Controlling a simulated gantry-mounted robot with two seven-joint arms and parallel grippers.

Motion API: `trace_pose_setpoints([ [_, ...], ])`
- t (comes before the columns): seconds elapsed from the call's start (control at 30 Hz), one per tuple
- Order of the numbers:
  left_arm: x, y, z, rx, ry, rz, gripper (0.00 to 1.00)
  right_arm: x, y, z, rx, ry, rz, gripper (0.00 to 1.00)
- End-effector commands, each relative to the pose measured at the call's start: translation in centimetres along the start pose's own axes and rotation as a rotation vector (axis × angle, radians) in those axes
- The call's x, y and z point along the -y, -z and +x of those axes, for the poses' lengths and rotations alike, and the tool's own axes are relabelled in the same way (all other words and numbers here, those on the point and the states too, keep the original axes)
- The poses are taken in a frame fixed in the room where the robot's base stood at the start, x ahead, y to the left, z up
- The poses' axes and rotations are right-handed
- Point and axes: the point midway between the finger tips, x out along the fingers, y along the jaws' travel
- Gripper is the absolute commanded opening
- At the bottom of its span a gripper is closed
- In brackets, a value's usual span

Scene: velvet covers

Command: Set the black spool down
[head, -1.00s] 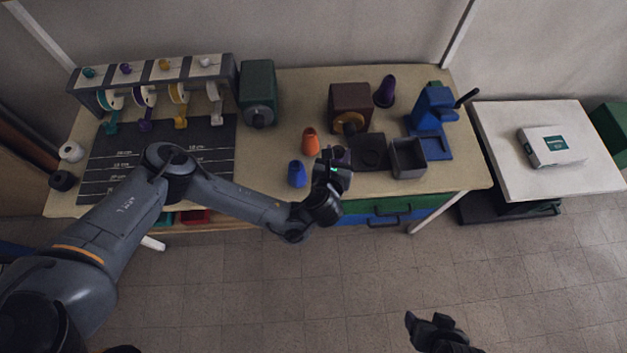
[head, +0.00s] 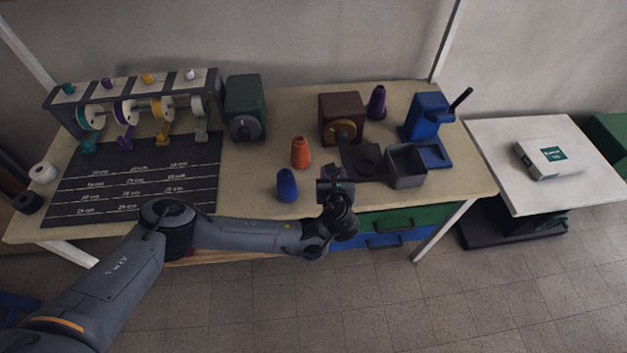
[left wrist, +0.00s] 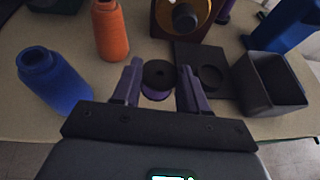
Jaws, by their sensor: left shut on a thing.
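My left gripper (head: 335,180) is over the front edge of the workbench, right of the blue cone spool. In the left wrist view its two fingers (left wrist: 159,70) are shut on the black spool (left wrist: 158,74), seen from above as a dark round top with a hole and a purplish part below. The gripper hides the spool in the head view. A dark square mat (head: 363,160) with a round mark lies just beyond and right of the gripper; it also shows in the left wrist view (left wrist: 193,53). My right gripper is out of view.
Blue (head: 287,186) and orange (head: 301,153) cone spools stand left of the gripper; a purple one (head: 377,102) stands at the back. A grey open bin (head: 405,167) is right of the mat. A maroon box (head: 341,119) stands behind it.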

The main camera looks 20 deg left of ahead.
Motion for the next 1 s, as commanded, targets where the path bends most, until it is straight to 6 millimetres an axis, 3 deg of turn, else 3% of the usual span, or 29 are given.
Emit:
trace_pose_setpoints([
  [0.2,-3.3,1.6,3.6,-0.002,-0.003,-0.001,0.10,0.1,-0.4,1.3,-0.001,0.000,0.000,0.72],
  [0.4,-4.6,2.0,5.2,-0.001,0.000,0.000,0.10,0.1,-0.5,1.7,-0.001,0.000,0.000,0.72],
  [0.57,-4.8,2.2,5.6,0.000,0.001,0.000,0.10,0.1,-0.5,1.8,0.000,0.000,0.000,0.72],
  [0.9,-4.8,5.7,6.9,-0.002,0.001,0.001,0.10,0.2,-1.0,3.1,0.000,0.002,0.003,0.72],
  [1.0,-4.8,5.8,7.0,-0.001,0.002,0.000,0.10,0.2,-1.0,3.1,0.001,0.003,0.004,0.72],
])
